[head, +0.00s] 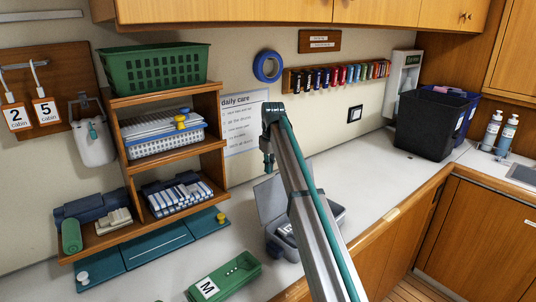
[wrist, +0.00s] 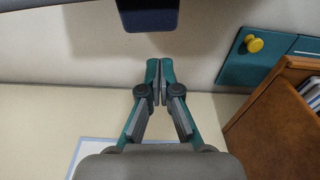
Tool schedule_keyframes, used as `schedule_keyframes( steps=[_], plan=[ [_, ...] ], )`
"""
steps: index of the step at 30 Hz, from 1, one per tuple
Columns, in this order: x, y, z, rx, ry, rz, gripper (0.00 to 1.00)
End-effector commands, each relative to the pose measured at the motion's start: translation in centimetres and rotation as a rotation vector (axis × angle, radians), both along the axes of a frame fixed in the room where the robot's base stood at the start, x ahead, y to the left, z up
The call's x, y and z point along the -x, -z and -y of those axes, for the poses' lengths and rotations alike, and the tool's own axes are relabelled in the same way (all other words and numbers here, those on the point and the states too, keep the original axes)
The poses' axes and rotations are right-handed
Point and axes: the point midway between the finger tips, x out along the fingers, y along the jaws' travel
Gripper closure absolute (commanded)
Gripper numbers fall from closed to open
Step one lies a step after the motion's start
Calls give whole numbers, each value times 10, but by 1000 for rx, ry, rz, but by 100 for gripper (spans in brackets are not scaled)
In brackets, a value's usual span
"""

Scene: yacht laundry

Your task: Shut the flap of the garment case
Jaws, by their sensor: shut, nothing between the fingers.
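The grey garment case (head: 281,241) sits on the counter in the head view, partly hidden behind my arm. Its flap (head: 270,198) stands raised at the left and back, so the case is open. Some contents show inside, but I cannot make them out. My gripper (head: 268,164) hangs from the end of my arm, above and behind the flap as pictured, near the wall. In the wrist view my gripper (wrist: 160,75) is shut with its fingertips together and nothing between them. A dark navy block (wrist: 148,14) shows past the fingertips; I cannot tell what it is.
A wooden shelf (head: 134,184) with baskets and folded items stands left of the case. A teal board (head: 150,243) with a yellow knob lies before it. A green tray (head: 240,287) is at the front. The counter to the right (head: 373,172) is clear up to a black bin (head: 428,125).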

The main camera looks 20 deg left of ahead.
Motion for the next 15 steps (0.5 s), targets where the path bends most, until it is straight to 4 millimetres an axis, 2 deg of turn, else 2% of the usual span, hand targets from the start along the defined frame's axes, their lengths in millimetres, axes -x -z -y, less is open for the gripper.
schedule_keyframes(
  steps=[1,6,15],
  plan=[
    [6,-7,10,-1,1,2,100],
    [11,-10,23,-1,1,2,100],
    [12,-10,28,-1,1,1,100]
  ],
)
